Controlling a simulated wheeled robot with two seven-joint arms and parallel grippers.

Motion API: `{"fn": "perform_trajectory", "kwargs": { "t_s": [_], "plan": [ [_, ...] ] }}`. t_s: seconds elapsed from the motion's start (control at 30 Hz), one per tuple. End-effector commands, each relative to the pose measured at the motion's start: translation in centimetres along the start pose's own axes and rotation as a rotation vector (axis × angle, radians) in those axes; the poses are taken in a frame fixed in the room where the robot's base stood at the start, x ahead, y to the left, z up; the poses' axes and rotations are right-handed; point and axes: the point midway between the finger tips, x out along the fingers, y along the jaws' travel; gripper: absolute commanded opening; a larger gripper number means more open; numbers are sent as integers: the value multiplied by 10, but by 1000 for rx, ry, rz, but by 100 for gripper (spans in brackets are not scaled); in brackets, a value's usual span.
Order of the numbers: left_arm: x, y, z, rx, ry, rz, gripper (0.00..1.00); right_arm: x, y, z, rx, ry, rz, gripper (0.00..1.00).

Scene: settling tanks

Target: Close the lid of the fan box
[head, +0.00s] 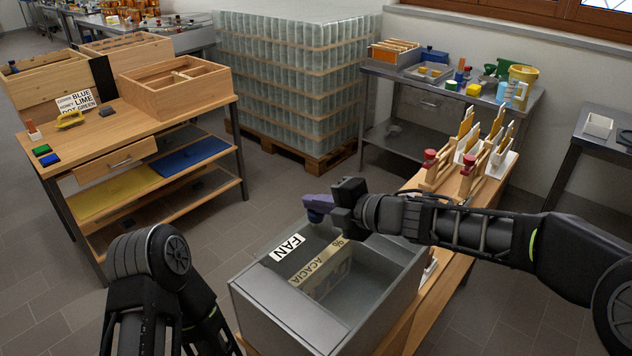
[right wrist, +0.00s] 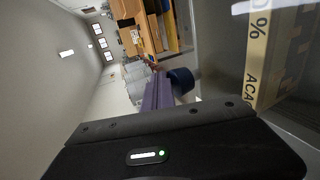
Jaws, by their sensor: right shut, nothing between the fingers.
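The fan box (head: 288,318) is a grey, open-topped box at the bottom centre of the head view. A white FAN label (head: 287,247) is on its far-left panel; I cannot tell whether that panel is the lid. An ACACIA-marked strip (head: 320,260) shows inside the box, and again at the right of the right wrist view (right wrist: 257,60). My right gripper (head: 318,206), with purple fingers, is shut and empty near the box's far edge, above the FAN label. Its fingers also show in the right wrist view (right wrist: 158,95). Of my left arm only dark links show at lower left; its gripper is out of view.
Wooden frames with red knobs (head: 430,165) stand on a wooden bench right of the box, near my right forearm. A wooden workbench (head: 130,125) stands at left. A pallet of glass jars (head: 290,80) is behind. Tiled floor is free between them.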

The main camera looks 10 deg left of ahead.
Motion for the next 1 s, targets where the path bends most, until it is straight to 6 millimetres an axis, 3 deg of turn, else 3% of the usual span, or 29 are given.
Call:
{"fn": "perform_trajectory", "kwargs": {
  "t_s": [0.67,1.0],
  "plan": [
    [-2,1,0,0,-1,-1,45,-4,-6,0,0,-2,-25,0],
    [-1,0,0,0,0,0,45,-53,-4,0,-1,-4,-24,0]
  ]
}}
